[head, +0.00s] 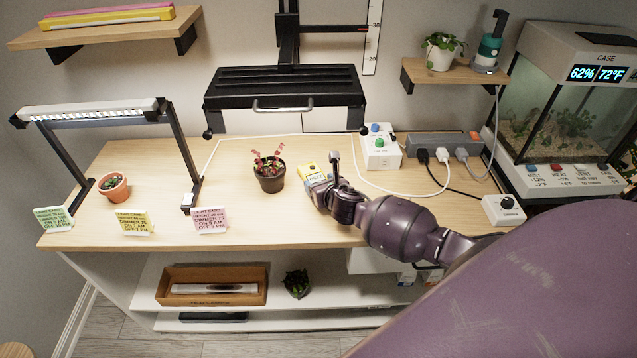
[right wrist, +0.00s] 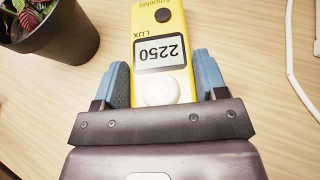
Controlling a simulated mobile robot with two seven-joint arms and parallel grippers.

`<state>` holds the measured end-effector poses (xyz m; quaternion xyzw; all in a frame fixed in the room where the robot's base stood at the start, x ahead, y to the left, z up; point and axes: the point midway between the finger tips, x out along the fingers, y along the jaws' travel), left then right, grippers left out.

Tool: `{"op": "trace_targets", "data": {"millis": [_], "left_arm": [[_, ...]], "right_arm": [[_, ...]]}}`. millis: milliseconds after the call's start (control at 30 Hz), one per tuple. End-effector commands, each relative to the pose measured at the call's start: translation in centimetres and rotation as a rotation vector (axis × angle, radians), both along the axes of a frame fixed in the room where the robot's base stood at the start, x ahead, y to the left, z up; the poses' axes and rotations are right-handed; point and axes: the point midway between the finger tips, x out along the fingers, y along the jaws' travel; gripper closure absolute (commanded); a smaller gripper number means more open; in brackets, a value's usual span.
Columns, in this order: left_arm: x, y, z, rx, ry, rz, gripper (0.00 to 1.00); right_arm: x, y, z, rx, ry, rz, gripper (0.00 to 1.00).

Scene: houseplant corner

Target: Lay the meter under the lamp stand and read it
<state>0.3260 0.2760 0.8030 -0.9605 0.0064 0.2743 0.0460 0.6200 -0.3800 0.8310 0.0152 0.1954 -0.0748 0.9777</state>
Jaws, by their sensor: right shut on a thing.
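The yellow lux meter (right wrist: 162,22) has a white sensor dome, a dark button and a display that shows 2250, upside down in the right wrist view. In the head view the meter (head: 309,172) is small, right of the dark plant pot (head: 271,180). My right gripper (right wrist: 161,66) is shut on the meter, one blue finger along each side; it also shows in the head view (head: 326,184). I cannot tell whether the meter touches the table. A black lamp (head: 286,88) hangs on a column above and behind; a lit lamp stand (head: 96,111) stands left. My left gripper is out of view.
Pink (head: 210,220), yellow (head: 134,223) and green (head: 54,218) cards stand along the front edge. A terracotta pot (head: 114,187) sits under the left lamp. A white control box (head: 381,150), power strip (head: 430,143) and cords lie behind right. Bare table (head: 230,172) shows left of the dark pot.

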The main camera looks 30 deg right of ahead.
Motion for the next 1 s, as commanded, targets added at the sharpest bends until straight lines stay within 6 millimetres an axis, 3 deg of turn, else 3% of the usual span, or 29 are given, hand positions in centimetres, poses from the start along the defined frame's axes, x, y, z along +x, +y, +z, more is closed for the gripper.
{"op": "trace_targets", "data": {"millis": [300,500,833,1000], "left_arm": [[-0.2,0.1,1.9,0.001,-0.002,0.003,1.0],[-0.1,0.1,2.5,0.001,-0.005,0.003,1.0],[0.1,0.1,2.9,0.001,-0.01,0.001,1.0],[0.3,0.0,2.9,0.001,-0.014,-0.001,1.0]], "right_arm": [[0.1,-0.1,5.7,-0.005,-0.006,0.003,0.66],[0.1,-0.1,8.6,-0.003,-0.005,0.001,0.66],[0.0,0.2,9.9,-0.001,-0.003,0.002,0.66],[-1.0,2.7,10.9,0.0,-0.006,0.022,0.66]]}}
